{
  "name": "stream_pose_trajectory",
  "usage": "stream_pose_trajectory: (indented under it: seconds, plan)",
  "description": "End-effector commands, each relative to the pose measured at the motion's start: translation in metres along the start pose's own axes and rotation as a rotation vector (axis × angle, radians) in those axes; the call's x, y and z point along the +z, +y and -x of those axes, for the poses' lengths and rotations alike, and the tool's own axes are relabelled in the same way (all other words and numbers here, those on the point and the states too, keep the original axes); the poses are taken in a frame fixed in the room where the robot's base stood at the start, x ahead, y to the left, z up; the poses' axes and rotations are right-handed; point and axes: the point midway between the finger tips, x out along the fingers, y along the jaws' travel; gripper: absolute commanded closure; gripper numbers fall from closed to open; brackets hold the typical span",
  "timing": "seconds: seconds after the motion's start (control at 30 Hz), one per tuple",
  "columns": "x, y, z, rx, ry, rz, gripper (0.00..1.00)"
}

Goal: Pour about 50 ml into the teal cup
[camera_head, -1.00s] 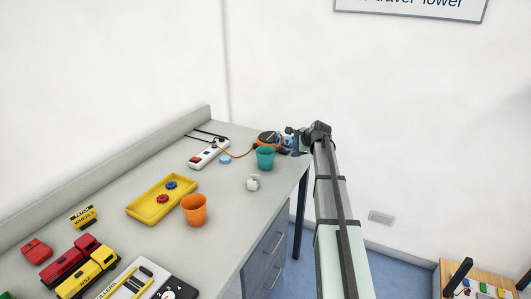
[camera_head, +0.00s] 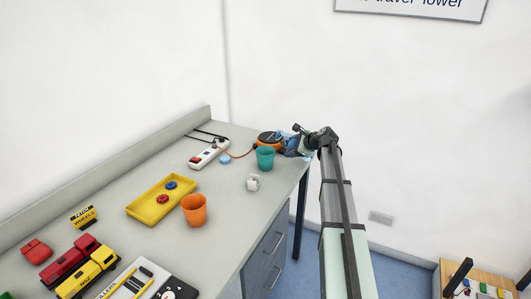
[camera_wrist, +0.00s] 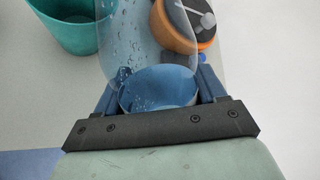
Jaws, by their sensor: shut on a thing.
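The teal cup (camera_head: 265,158) stands upright near the far right end of the grey bench. It also shows at the upper left of the wrist view (camera_wrist: 72,32); I cannot tell how much is in it. My gripper (camera_wrist: 158,95) is shut on a clear vessel (camera_wrist: 145,45) with droplets on its wall and a blue, rounded part between the fingers. In the head view the gripper (camera_head: 303,142) is small, just right of the cup. The held vessel's tilt and contents are hard to tell, and no stream shows.
An orange and black round device (camera_head: 268,137) sits close behind the cup. A white power strip (camera_head: 208,155) with cables lies to the left. An orange cup (camera_head: 194,209), a yellow tray (camera_head: 161,198) and a small white object (camera_head: 253,182) stand nearer on the bench.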

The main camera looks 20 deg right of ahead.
Motion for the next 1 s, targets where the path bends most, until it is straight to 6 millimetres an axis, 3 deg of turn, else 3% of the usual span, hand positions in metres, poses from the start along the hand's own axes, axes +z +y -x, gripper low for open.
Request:
stream_pose_trajectory:
  seconds: [0.47,1.0]
  plan:
    - [0.039,-0.018,0.018,0.0,-0.181,-0.181,0.69]
    - [0.034,-0.012,0.013,0.003,-0.459,-0.465,0.69]
